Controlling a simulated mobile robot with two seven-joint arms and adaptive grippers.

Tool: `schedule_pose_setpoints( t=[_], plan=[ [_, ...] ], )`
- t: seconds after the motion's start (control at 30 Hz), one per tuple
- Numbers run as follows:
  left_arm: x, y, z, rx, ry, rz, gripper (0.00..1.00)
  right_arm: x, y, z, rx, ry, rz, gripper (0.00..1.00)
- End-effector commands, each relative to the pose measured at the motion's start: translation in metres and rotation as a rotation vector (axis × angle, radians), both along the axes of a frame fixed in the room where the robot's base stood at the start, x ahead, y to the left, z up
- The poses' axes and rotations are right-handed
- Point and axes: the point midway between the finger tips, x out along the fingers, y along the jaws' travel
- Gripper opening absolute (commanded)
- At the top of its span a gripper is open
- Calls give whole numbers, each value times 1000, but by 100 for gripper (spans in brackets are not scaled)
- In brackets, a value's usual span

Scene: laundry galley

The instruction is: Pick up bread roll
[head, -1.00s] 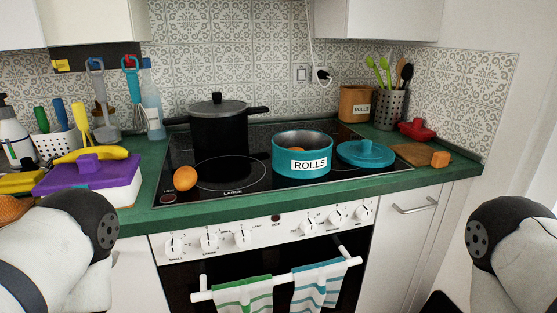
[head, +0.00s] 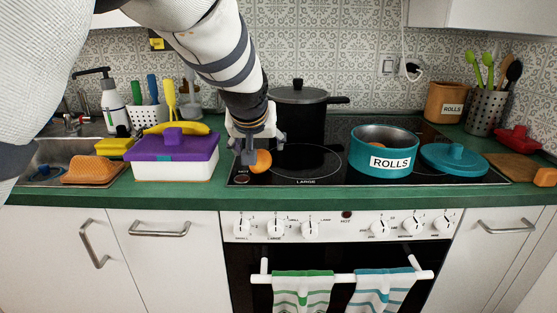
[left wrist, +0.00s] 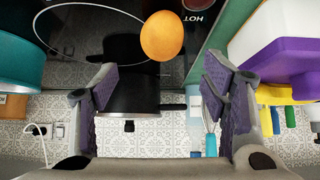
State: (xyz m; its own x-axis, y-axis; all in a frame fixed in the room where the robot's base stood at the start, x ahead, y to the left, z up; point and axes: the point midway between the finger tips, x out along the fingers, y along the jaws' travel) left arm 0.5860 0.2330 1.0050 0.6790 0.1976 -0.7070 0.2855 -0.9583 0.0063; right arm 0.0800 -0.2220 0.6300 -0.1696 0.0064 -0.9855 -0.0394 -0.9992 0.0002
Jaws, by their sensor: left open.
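A round orange-brown bread roll (head: 260,161) rests at the front left of the black cooktop (head: 330,175), partly hidden by my gripper in the head view. My left gripper (head: 262,148) hangs over it, pointing down. In the left wrist view, the open fingers of my left gripper (left wrist: 160,80) show empty, and the bread roll (left wrist: 162,36) lies past the fingertips, sideways between them. A teal pot labelled ROLLS (head: 370,154) stands on the right of the cooktop, with something orange inside. My right gripper is out of view.
A purple-lidded white box (head: 175,170) with a banana (head: 178,128) on top stands left of the cooktop. A black pot (head: 300,122) stands behind the roll. A teal lid (head: 453,157) lies right of the teal pot. An orange cross-hatched item (head: 95,170) lies by the sink.

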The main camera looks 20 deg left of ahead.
Motion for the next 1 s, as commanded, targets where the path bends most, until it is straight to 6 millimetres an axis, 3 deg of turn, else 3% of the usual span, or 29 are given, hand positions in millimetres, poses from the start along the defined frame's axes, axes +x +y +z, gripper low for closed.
schedule_pose_setpoints(
  t=[0.03, 0.43, 0.73, 0.97, 1.0],
  plan=[
    [9, 2, -22, -1, 18, 0, 67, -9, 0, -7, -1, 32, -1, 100],
    [55, 19, -64, -1, 12, -1, 67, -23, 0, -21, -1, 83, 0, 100],
    [62, 21, -66, 0, 3, -2, 67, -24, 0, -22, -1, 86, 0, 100],
    [62, 21, -66, 0, 3, -2, 17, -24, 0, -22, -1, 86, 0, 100],
    [62, 21, -66, 0, 4, -2, 17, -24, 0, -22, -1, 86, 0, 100]
  ],
)
